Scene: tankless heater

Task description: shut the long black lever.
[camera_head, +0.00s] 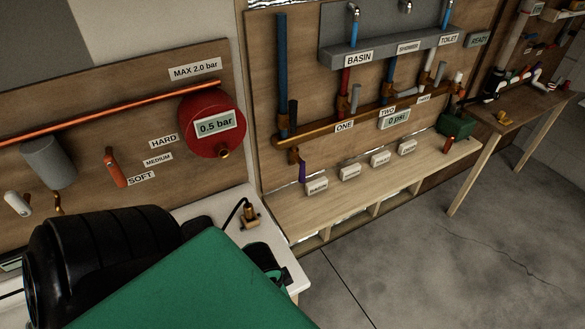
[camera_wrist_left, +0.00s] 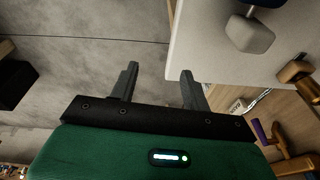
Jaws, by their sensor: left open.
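A long black lever (camera_head: 293,117) stands roughly upright at the left end of the copper pipe on the wooden wall panel, beside a tall blue pipe (camera_head: 282,70). A purple lever (camera_head: 302,168) hangs just below it. The purple lever also shows at the right of the left wrist view (camera_wrist_left: 262,133). My left gripper (camera_wrist_left: 158,80) is open, with nothing between its fingers. It points over grey floor beside a white counter edge, apart from the levers. In the head view my green and black arm parts fill the lower left. My right gripper is not in view.
The white counter (camera_head: 205,203) bears a brass fitting (camera_head: 250,215) with a black cable. A red tank (camera_head: 213,124) reads 0.5 bar. A low wooden bench (camera_head: 370,185) runs below the pipe panel. The grey floor (camera_head: 430,260) at the right is clear.

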